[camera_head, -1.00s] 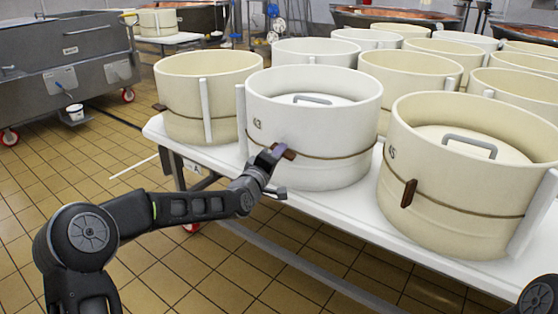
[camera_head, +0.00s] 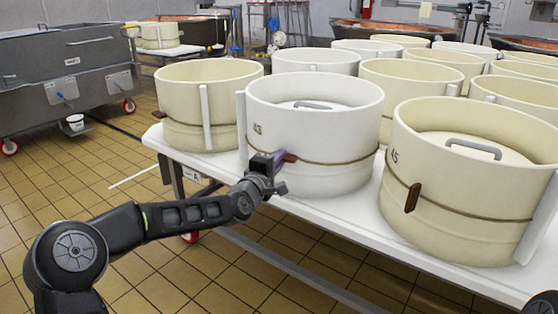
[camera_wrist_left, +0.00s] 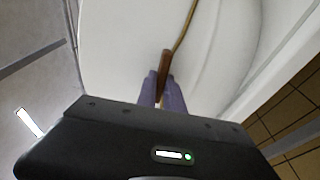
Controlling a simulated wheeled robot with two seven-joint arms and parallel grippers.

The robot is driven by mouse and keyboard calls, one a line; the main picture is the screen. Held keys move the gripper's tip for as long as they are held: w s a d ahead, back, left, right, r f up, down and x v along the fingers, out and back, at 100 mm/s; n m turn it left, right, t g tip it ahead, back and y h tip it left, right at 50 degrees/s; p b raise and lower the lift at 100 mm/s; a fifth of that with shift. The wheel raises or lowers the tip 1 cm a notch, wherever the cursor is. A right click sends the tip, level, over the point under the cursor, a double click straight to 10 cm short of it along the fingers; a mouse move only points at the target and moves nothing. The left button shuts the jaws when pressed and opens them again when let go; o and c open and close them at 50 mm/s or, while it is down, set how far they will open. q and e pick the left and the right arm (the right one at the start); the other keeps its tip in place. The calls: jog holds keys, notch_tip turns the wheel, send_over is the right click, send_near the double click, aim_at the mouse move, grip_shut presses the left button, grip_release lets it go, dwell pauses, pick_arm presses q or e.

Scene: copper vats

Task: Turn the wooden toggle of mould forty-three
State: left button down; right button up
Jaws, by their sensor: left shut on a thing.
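Mould forty-three (camera_head: 325,125) is a white round mould marked 43 at the front of the white table. A brown cord runs around it, and its small wooden toggle (camera_head: 290,157) sits on the cord at the front left. My left gripper (camera_head: 279,160) is at the mould's wall, shut on the toggle. In the left wrist view the toggle (camera_wrist_left: 165,66) stands out from between the two purple fingers (camera_wrist_left: 162,92), with the cord running up from it. The fingers hide its near end.
Mould 45 (camera_head: 460,195), cream with its own upright toggle (camera_head: 412,198), stands close on the right. A cream mould (camera_head: 185,105) stands on the left. More moulds fill the table (camera_head: 330,222) behind. Open tiled floor (camera_head: 75,215) lies to the left.

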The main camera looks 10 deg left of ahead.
pick_arm(q)
jog(key=c, duration=1.5)
grip_release()
jog(key=shift+o, duration=0.2)
jog(key=shift+s, duration=0.1)
jog(key=s+a+p, duration=0.1)
jog(key=s, duration=0.6)
jog(key=shift+s+a+p, duration=0.2)
jog(key=shift+s+p, duration=0.05)
jog(key=shift+p, duration=0.1)
